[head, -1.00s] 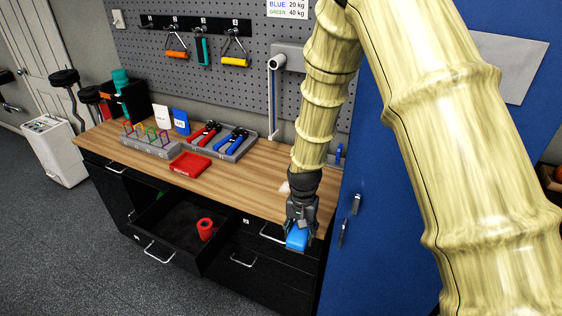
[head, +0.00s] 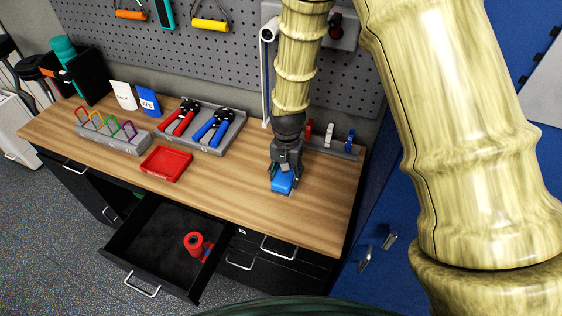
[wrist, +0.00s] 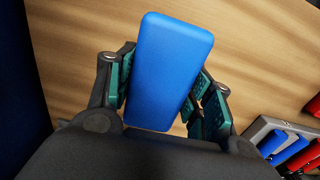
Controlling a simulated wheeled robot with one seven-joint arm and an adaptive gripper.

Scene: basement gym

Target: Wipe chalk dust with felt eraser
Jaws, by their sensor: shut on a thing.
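The felt eraser is a blue block (head: 282,184) held in my gripper (head: 284,180) over the right part of the wooden workbench top (head: 230,205). In the wrist view the blue block (wrist: 170,70) sits between the teal-padded fingers of my gripper (wrist: 168,95), which are shut on its sides. The wood shows behind it there. I cannot tell whether the block touches the wood. No chalk dust is clearly visible; the patch under the gripper is hidden.
A red tray (head: 166,164), a grey tray with red and blue handled tools (head: 237,122) and a rack of coloured loops (head: 110,143) stand left. A grey holder (head: 345,151) stands behind right. An open drawer (head: 150,245) holds a red roll (head: 194,241). Bare wood lies around the gripper.

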